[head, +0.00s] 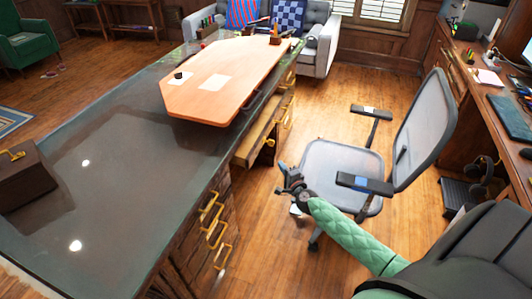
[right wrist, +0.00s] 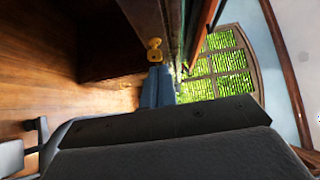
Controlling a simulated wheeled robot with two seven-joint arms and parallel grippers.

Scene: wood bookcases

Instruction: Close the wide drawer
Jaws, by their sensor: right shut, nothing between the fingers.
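The wide drawer (head: 253,140) is in the middle of the long dark-topped desk (head: 110,145) and stands pulled out, its light wood inside showing. A brass pull (head: 270,142) is on its front. My right gripper (head: 287,176) is in front of the desk, a little below and right of the drawer, and looks apart from it. Its fingers are shut and empty. In the right wrist view the closed fingers (right wrist: 158,88) point at a brass fitting (right wrist: 154,47) on dark wood; I cannot tell whether they touch it. My left gripper is not in view.
A grey office chair (head: 345,170) stands close to the right of my right gripper. Brass-handled drawers (head: 213,225) lie nearer along the desk. A light wood board (head: 225,85) lies on the desk top. A second desk (head: 490,110) lines the right side.

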